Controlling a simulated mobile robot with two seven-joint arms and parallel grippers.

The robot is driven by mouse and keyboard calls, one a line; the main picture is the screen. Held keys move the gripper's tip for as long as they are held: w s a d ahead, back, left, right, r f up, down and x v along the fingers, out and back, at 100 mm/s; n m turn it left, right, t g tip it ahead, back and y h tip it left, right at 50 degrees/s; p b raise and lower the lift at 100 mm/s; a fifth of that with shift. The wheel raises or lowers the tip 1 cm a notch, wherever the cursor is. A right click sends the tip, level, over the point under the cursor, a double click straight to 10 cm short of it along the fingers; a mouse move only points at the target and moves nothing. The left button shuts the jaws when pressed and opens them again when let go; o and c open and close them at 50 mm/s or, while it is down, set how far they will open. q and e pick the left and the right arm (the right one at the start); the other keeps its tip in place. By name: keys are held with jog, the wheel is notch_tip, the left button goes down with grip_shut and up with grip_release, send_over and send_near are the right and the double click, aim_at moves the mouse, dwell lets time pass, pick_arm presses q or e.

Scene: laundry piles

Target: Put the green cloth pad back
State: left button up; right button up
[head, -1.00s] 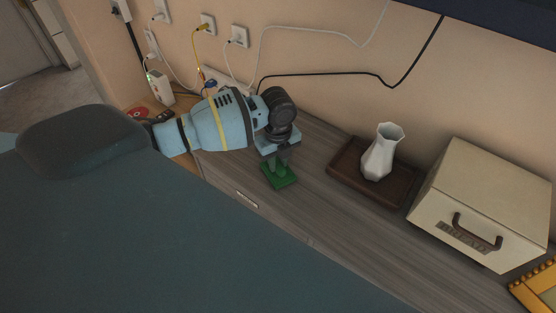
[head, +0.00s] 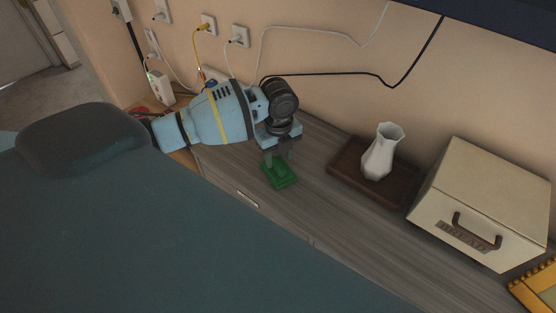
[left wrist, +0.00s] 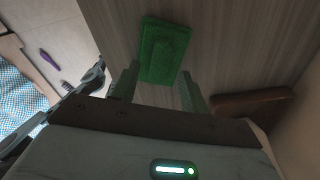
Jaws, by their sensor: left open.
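The green cloth pad (head: 281,174) lies flat on the grey wooden cabinet top. It also shows in the left wrist view (left wrist: 164,48), just beyond the fingertips. My left gripper (head: 278,158) points down right above the pad. In the left wrist view its two fingers (left wrist: 158,84) are spread apart, one toward each side of the pad's near end, with nothing gripped between them. Whether the fingers touch the pad cannot be told. My right gripper is not in view.
A white vase (head: 381,152) stands on a dark brown tray (head: 343,172) to the right. Further right is a cream bread box (head: 479,205). Cables and wall sockets (head: 239,36) are behind my left arm. The cabinet top (head: 310,196) between pad and tray is clear.

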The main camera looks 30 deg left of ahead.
aim_at(278, 163)
pick_arm(q)
notch_tip(278, 163, up, 10)
dwell(0.3)
